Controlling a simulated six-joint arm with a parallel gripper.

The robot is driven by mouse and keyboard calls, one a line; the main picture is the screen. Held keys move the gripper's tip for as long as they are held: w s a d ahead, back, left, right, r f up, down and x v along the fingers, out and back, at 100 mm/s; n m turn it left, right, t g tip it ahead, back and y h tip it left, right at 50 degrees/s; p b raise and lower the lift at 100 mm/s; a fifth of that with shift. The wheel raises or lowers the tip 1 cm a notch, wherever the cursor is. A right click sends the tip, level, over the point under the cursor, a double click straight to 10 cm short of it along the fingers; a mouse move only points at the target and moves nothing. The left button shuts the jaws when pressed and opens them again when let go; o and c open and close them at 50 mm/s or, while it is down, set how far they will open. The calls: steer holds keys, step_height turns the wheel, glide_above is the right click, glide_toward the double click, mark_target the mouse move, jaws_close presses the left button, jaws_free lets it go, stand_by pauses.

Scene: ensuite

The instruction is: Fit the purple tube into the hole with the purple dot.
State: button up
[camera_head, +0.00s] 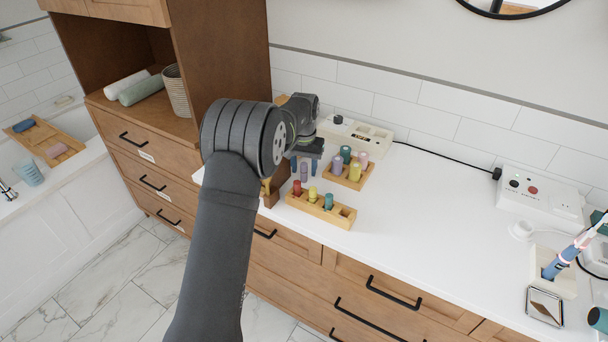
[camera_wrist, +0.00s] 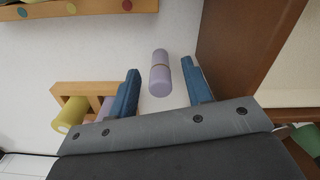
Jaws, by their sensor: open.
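In the wrist view the tube (camera_wrist: 160,72) shows between my blue fingers, with a gap on each side. My gripper (camera_head: 304,164) is open around it; the gripper also shows in the wrist view (camera_wrist: 160,68). The front wooden rack (camera_head: 320,209) holds a red, a yellow and a teal tube, and its right end is empty. In the wrist view this rack's edge (camera_wrist: 90,9) shows teal, yellow and red dots. I cannot make out a purple dot.
A second wooden rack (camera_head: 367,178) with several tubes stands behind; its yellow tube (camera_wrist: 68,114) shows in the wrist view. A brown wooden panel (camera_wrist: 233,45) is close to my right finger. A white box (camera_head: 357,133) stands at the wall.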

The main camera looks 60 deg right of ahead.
mark_target(304, 163)
jaws_close()
steer(key=shift+r, duration=0.1)
steer(key=shift+r, duration=0.6)
step_height(304, 163, up, 3)
steer(key=shift+f, duration=0.1)
steer(key=s+a+r, duration=0.3)
steer(key=s+r, duration=0.4)
steer(key=s, duration=0.5)
steer(key=s+a, duration=1)
steer(key=s, duration=0.6)
steer(key=shift+n, duration=0.3)
steer(key=shift+w+d+f, duration=0.75)
steer(key=shift+w+f, duration=0.95)
steer(key=shift+w+d+f, duration=0.7)
steer(key=shift+w+f, duration=1)
steer(key=shift+f, duration=0.05)
steer(key=shift+w+d+f, duration=0.75)
steer(key=shift+w+f, duration=0.95)
